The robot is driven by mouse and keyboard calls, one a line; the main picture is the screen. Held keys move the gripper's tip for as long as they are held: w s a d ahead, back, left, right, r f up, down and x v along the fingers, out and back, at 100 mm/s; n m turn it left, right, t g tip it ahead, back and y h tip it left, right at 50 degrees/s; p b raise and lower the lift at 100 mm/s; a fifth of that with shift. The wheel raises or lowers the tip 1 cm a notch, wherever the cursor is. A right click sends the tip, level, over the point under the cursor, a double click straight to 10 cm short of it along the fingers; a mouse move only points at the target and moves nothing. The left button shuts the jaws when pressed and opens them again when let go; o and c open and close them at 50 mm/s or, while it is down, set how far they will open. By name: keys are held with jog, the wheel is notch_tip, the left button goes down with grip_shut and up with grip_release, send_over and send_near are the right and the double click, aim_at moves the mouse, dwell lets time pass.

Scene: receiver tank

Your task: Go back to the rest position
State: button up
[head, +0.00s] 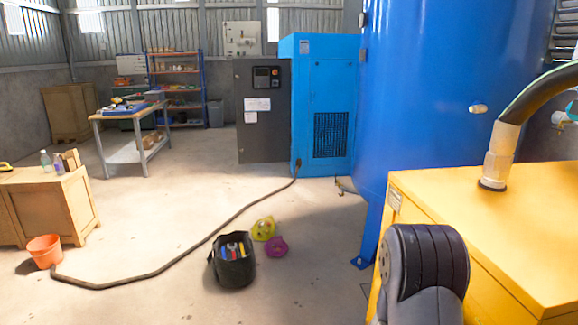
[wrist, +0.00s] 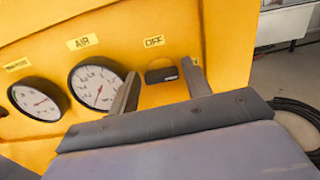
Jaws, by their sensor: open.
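My gripper (wrist: 160,68) shows in the wrist view with its two fingers apart and nothing between them. It faces a yellow panel (wrist: 185,25) with two round gauges and a black switch or latch (wrist: 161,75) under a label reading OFF. The switch lies behind the gap between the fingers. Whether the fingertips touch the panel I cannot tell. The larger gauge (wrist: 97,86) sits left of the fingers under a label AIR; the left finger overlaps its edge. The smaller gauge (wrist: 38,98) is further left. In the head view a dark grey part of my arm stands at the bottom right; the gripper is hidden there.
In the head view a yellow cabinet (head: 500,220) fills the right, with a hose (head: 540,95) rising from its top. A blue tank (head: 430,110) stands behind it. A tool bucket (head: 233,265) and a dark hose (head: 170,272) lie on the floor. The floor at left centre is largely clear.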

jog(key=shift+n, duration=0.3)
dwell(0.4)
